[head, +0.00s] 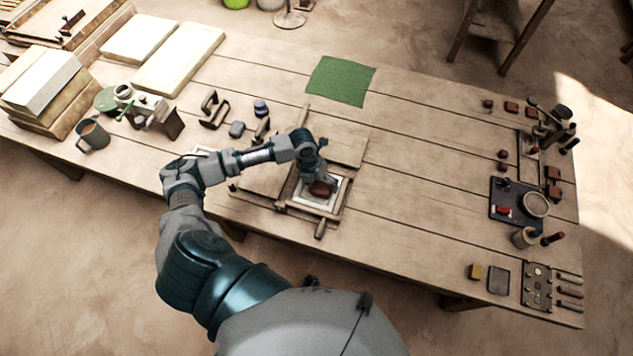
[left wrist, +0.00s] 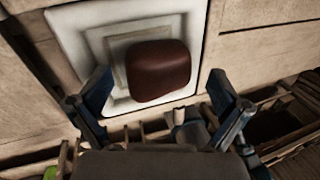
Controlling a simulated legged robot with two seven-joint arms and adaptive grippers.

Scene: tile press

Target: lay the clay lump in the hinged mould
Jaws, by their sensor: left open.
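The clay lump (head: 320,188) is dark reddish brown and rests on the pale recessed plate of the hinged mould (head: 332,208). In the left wrist view the lump (left wrist: 158,70) sits on the stepped white plate (left wrist: 75,40), covering part of its recess and lying off its centre. My left gripper (head: 318,178) is just above the lump in the head view. In the left wrist view its two fingers (left wrist: 165,112) stand wide apart with nothing between their tips, and the lump lies beyond them. My right gripper is in neither view.
A green cloth (head: 341,80) lies behind the mould. Clamps (head: 213,110), a mug (head: 93,134) and stacked blocks (head: 45,90) stand to the left. A dark tray (head: 513,203) and small tools are at the right. The table between mould and tray is clear.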

